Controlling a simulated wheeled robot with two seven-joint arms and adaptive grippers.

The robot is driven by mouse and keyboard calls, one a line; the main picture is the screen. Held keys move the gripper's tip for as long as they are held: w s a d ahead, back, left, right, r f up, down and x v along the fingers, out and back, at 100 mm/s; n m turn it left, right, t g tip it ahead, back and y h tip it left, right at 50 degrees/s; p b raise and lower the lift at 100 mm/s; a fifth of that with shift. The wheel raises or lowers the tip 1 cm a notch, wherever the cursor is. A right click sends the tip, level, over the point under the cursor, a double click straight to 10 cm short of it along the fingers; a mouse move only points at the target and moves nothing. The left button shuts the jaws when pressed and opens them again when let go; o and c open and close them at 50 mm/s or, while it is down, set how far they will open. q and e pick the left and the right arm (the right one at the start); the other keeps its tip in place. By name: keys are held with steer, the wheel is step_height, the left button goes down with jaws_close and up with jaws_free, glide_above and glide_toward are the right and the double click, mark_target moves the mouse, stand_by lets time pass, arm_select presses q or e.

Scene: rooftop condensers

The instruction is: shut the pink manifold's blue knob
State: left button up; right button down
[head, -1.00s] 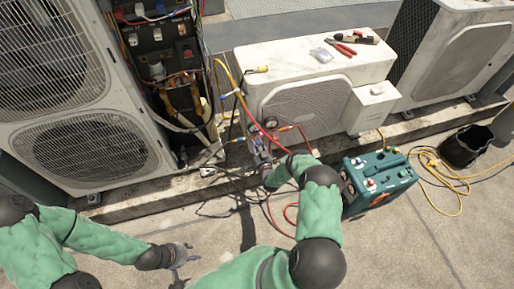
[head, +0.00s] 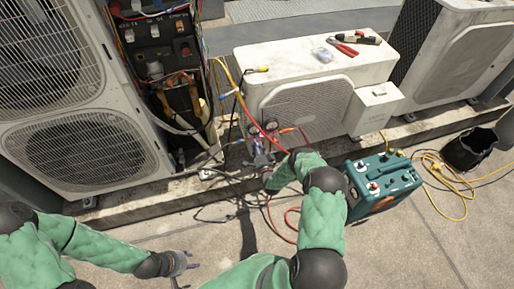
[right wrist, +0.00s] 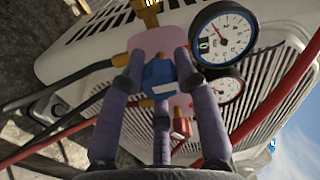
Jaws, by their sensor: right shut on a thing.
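The pink manifold (right wrist: 157,43) fills the upper middle of the right wrist view, with two round gauges (right wrist: 222,34) beside it. Its blue knob (right wrist: 158,76) sits between the fingers of my right gripper (right wrist: 160,78), which is shut on it. A red knob (right wrist: 181,125) shows further down, partly behind a finger. In the head view the manifold and its gauges (head: 270,125) are small, in front of the middle condenser, and my right gripper (head: 264,165) hides part of them. My left gripper (head: 184,266) is open and empty, low over the concrete.
Red and yellow hoses (head: 238,95) and dark cables run around the manifold. A teal machine (head: 381,184) stands right of my right arm. A black bucket (head: 470,147) and yellow cord lie beyond. Pliers (head: 345,49) lie on the middle condenser (head: 285,53). A large opened unit (head: 85,140) stands left.

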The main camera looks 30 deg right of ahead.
steer(key=shift+w+d+r, duration=0.1)
steer(key=shift+d, duration=0.05)
stand_by(0.3)
steer(key=c, duration=0.9)
jaws_free()
steer(key=v, duration=1.2)
